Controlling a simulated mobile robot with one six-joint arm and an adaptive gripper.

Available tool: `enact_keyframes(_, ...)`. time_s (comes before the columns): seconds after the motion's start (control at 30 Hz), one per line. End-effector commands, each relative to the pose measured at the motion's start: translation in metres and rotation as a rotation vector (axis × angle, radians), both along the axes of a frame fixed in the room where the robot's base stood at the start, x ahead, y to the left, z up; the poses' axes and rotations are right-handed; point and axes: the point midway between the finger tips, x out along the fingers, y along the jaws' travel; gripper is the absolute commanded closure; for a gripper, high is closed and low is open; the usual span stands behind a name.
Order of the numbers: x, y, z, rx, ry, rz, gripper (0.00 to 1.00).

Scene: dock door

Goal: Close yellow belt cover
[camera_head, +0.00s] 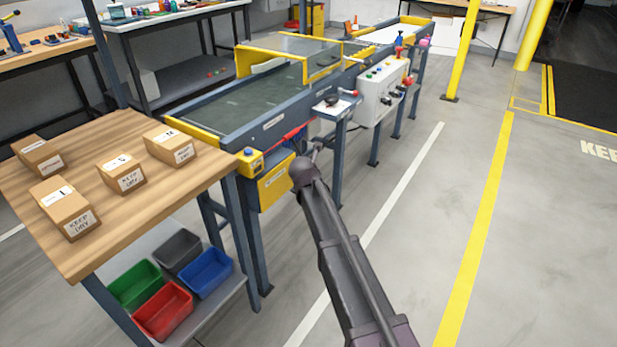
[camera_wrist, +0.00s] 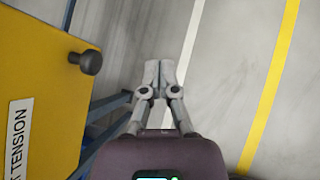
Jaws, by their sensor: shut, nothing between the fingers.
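A yellow panel (camera_head: 276,183) with a white label hangs below the near end of the conveyor; I take it for the belt cover. In the wrist view the yellow panel (camera_wrist: 50,85) fills the left side, with a black round knob (camera_wrist: 88,62) near its edge and a label ending in "TENSION". I cannot tell how far it stands open. My gripper (camera_wrist: 160,66) is shut and empty, to the right of the panel and apart from the knob. In the head view my gripper (camera_head: 317,150) is small and partly hidden behind my wrist, to the right of the panel.
The conveyor (camera_head: 240,105) runs away to the back, with a control box (camera_head: 383,88) and a small side shelf (camera_head: 335,104). A wooden table (camera_head: 95,160) with several boxes stands at left, coloured bins (camera_head: 163,310) below it. The floor at right is clear.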

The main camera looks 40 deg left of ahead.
Motion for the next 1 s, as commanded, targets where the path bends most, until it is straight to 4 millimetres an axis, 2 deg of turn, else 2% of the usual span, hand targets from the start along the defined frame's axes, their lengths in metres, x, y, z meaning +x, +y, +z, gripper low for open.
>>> enact_keyframes(0.03, -0.001, -0.004, 0.010, 0.000, 0.000, 0.001, 1.00)
enact_keyframes(0.6, 0.001, -0.049, 0.058, 0.002, 0.000, 0.001, 1.00)
enact_keyframes(1.0, 0.002, -0.064, 0.071, 0.001, 0.001, 0.001, 1.00)
